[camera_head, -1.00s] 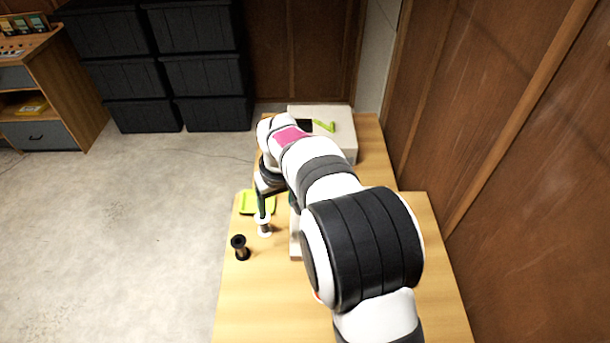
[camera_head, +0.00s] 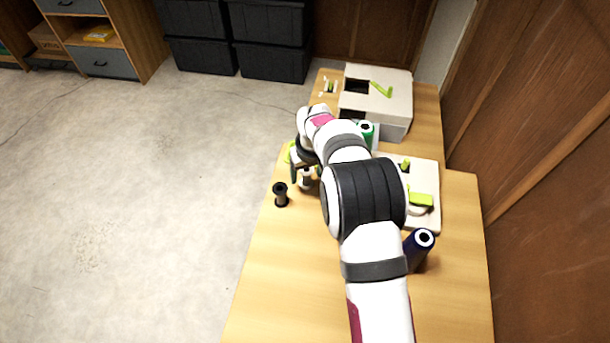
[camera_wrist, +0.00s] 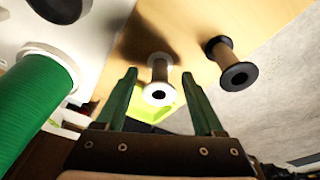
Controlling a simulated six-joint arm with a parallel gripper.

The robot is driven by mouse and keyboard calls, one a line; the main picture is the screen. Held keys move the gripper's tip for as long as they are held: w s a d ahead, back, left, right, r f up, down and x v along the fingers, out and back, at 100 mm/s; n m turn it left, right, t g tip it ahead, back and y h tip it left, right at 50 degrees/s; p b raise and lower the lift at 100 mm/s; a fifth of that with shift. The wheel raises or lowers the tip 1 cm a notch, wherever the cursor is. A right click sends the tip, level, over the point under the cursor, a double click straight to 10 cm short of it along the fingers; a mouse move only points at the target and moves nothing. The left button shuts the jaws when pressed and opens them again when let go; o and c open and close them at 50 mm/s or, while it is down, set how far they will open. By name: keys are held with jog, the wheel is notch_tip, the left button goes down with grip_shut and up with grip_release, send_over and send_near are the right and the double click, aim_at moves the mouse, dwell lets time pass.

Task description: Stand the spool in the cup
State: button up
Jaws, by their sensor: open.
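A spool with white flanges and a bare brown core (camera_head: 306,179) stands on the wooden table near its left edge. In the wrist view, this white spool (camera_wrist: 158,88) appears between the fingers of my open gripper (camera_wrist: 158,74), with no clear grip on it. A spool with black flanges (camera_head: 281,195) stands closer to the head camera; it also shows in the wrist view (camera_wrist: 232,65). A lime-green item (camera_head: 290,152), partly hidden by my gripper, lies beyond the white spool; it also shows in the wrist view (camera_wrist: 150,109). I cannot tell whether it is the cup.
A green thread cone (camera_head: 367,131) and a pale machine with lime parts (camera_head: 425,175) stand right of my arm. A dark blue cone (camera_head: 419,248) stands at the front right. A pale box (camera_head: 395,110) is at the back. The front left of the table (camera_head: 275,275) is clear.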

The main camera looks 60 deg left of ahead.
aim_at(308, 171)
jog(key=c, duration=0.9)
jog(key=shift+r, duration=2.55)
jog(key=shift+d, duration=0.1)
jog(key=shift+w+d+r, duration=0.35)
jog(key=shift+w+d, duration=0.7)
jog(key=shift+d, duration=0.7)
jog(key=shift+w+d+r, duration=0.3)
jog(key=shift+w+d, duration=0.8)
jog(key=shift+d, duration=0.65)
jog(key=shift+w+d+r, duration=0.35)
jog(key=shift+w+d, duration=0.7)
jog(key=shift+d, duration=0.7)
